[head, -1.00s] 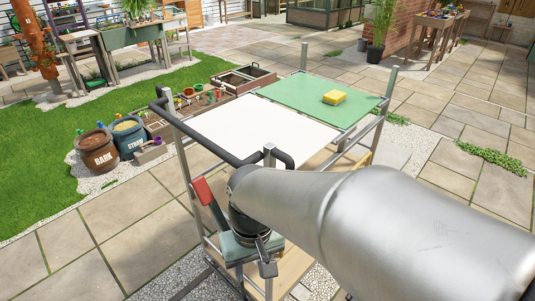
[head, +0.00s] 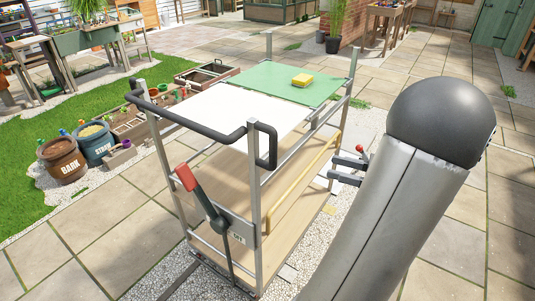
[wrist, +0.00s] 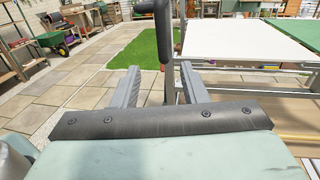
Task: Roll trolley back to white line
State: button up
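The trolley has a metal frame, a white top panel (head: 245,118) and a green top panel (head: 290,84). Its black push handle (head: 195,127) bends around the near end. A red-gripped lever (head: 187,178) leans left at that end, its shaft running down to the lower frame. A yellow rail (head: 300,172) runs along the right side. My gripper (head: 340,171) is at the trolley's right side, fingers pointing left. In the wrist view my gripper (wrist: 160,68) is open; part of the black handle (wrist: 162,30) shows ahead of the gap. I cannot make out the white line.
The bark tub (head: 62,160) and another tub (head: 96,142) stand left beside planting trays. A gravel strip (head: 275,285) runs under the trolley. Paving (head: 85,235) in front and left is clear.

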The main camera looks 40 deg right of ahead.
aim_at(273, 163)
jog(key=p+x, duration=0.1)
jog(key=x, duration=1.6)
jog(key=shift+w+r, duration=0.1)
jog(key=shift+r, duration=0.05)
grip_shut()
